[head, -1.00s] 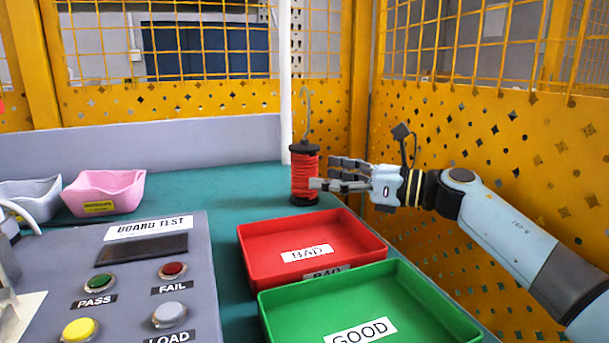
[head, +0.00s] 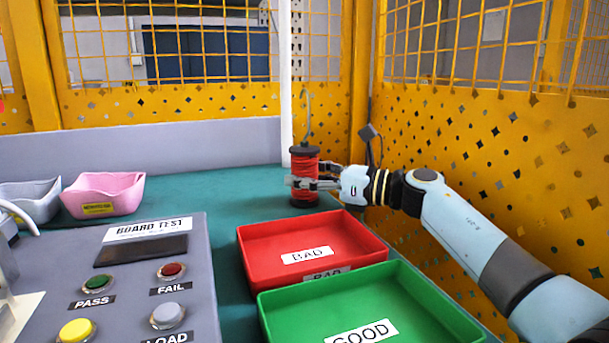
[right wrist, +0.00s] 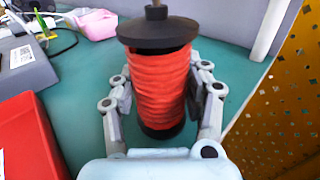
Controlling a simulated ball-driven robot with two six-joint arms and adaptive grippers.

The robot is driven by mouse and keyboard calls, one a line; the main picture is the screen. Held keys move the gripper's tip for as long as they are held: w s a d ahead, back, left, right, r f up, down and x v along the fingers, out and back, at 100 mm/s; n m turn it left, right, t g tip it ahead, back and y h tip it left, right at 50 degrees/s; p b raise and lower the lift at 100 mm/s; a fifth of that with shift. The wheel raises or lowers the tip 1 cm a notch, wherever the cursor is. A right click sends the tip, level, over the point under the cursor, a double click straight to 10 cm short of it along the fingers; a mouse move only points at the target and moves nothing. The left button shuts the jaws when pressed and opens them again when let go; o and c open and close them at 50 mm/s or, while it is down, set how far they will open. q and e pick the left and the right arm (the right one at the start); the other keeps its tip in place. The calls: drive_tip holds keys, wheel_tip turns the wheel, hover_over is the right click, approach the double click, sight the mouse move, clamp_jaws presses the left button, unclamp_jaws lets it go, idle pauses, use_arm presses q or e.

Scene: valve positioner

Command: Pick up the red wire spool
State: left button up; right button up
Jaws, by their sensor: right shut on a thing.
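The red wire spool (head: 305,166) has black end discs and stands upright on the teal table behind the red BAD tray. A wire end rises from its top. In the right wrist view the spool (right wrist: 161,85) fills the space between the fingers. My right gripper (head: 306,183) comes in from the right and is shut on the spool, one finger along each side. It also shows in the right wrist view (right wrist: 162,100). The spool's lower disc appears to rest on the table. My left gripper is not in view.
The red BAD tray (head: 262,238) and the green GOOD tray (head: 450,307) stand in front of the spool. A BOARD TEST panel (head: 200,260) is at left, with a pink bin (head: 104,190) and a grey bin (head: 30,198) behind it. A yellow mesh fence (head: 480,140) stands close on the right.

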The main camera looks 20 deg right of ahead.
drive_tip(key=c, duration=0.6)
drive_tip(key=shift+r, duration=0.1)
drive_tip(key=shift+c, duration=0.2)
